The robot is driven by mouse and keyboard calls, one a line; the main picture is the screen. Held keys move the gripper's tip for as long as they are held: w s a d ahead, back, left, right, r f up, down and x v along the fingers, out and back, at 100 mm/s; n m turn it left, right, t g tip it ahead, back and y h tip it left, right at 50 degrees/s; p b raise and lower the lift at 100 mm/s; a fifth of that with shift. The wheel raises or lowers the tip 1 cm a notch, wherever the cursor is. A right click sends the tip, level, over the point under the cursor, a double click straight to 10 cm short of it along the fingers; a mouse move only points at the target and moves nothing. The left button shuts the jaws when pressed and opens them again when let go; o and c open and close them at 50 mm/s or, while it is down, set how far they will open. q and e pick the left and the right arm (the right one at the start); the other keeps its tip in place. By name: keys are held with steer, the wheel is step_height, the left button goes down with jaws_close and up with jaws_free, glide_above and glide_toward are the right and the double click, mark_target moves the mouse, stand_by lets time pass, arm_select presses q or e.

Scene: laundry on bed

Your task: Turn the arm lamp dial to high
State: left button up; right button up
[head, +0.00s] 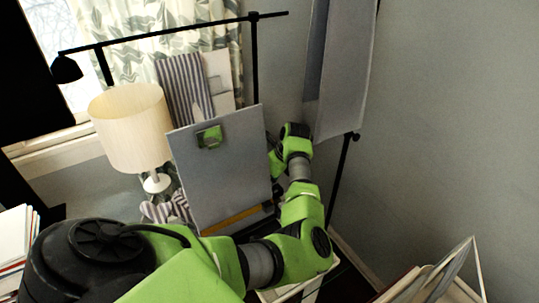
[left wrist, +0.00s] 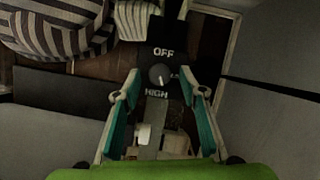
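The black arm lamp (head: 170,34) stands behind the grey clipboard, its shade at far left and its post running down behind the board. Its dial (left wrist: 160,76) shows in the left wrist view as a round knob on a black plate. "OFF" is printed above it and "HIGH" below. The knob sits just beyond the fingertips; contact is not visible. In the head view the clipboard hides the fingers and dial. My right gripper is out of view.
The grey clipboard (head: 221,172) stands upright beside my left wrist. A cream-shaded table lamp (head: 133,128) is left of it. A grey panel (head: 341,68) hangs at right near the wall. Striped cloth (left wrist: 62,30) lies at upper left in the wrist view.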

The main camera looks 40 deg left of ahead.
arm_select(q)
steer(key=v, duration=1)
steer(key=shift+r, duration=0.4)
steer(key=shift+d, duration=0.15)
